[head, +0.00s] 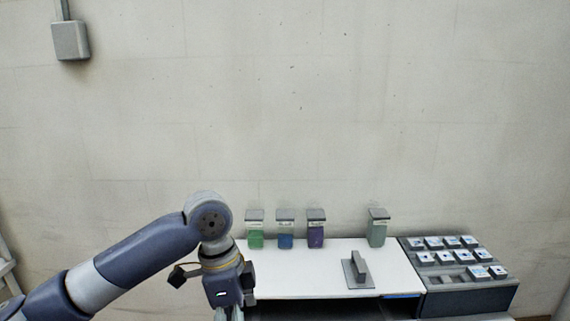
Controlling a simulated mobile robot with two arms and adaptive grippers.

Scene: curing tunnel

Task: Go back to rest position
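My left arm comes in from the lower left and bends down at a rounded grey joint. My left gripper (229,312) points downward at the left edge of the white table (285,279). Its fingers are mostly cut off by the bottom of the head view, so I cannot tell whether they are open or shut, or hold anything. My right arm and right gripper are not in view.
Green (255,236), blue (285,237) and purple (316,236) containers and a grey-green one (377,232) line the table's back. A grey upright block on a plate (357,270) stands in front. A dark tray (470,299) holds several white-topped pieces. A wall is behind.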

